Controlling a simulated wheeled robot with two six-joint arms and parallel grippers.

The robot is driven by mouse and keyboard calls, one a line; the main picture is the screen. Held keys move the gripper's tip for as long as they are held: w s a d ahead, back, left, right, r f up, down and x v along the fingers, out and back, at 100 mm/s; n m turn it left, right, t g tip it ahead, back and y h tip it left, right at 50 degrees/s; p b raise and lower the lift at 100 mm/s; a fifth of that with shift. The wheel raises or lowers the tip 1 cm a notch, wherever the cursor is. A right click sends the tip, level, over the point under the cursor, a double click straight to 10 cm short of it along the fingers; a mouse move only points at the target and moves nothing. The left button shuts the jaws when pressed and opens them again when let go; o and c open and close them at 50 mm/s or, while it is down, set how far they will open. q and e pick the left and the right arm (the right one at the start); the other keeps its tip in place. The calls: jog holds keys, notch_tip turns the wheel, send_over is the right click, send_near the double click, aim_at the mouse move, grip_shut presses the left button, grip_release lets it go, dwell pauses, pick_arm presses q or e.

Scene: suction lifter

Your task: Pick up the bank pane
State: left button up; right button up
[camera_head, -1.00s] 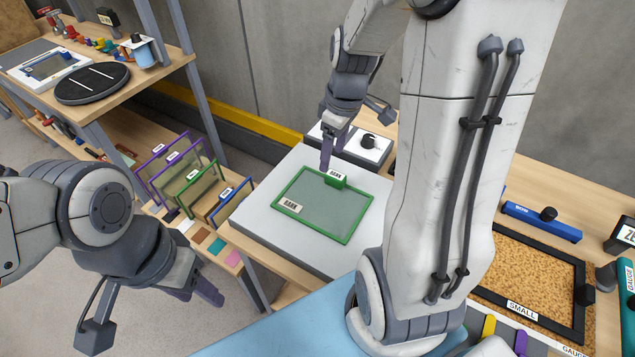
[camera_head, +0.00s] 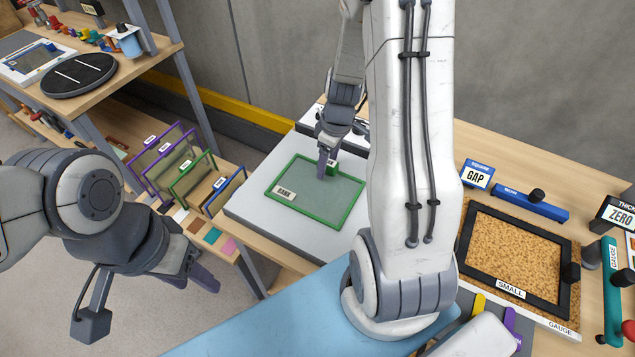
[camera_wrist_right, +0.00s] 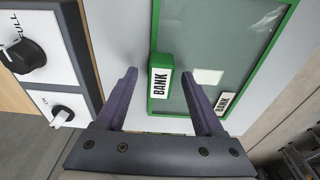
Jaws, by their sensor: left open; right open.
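The bank pane (camera_head: 327,199) is a glass sheet in a green frame with a BANK label on its near left corner. It lies flat on a pale grey platform (camera_head: 252,216). A green block labelled BANK (camera_wrist_right: 161,82) stands at the middle of one edge of its frame. My right gripper (camera_wrist_right: 165,100) is open over that edge, with the block between its two fingers; I cannot tell whether they touch it. In the head view the right gripper (camera_head: 323,165) partly hides the block. My left gripper (camera_head: 150,305) is open and empty, off to the left, away from the pane.
A control box with a FULL knob (camera_wrist_right: 25,57) stands beside the platform. Several framed panes (camera_head: 190,175) stand in a rack to the left. A cork board with a black SMALL frame (camera_head: 515,255) lies at the right. A blue surface (camera_head: 270,325) is in front.

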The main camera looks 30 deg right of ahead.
jog(key=shift+f, duration=0.2)
grip_shut()
dwell(1.3)
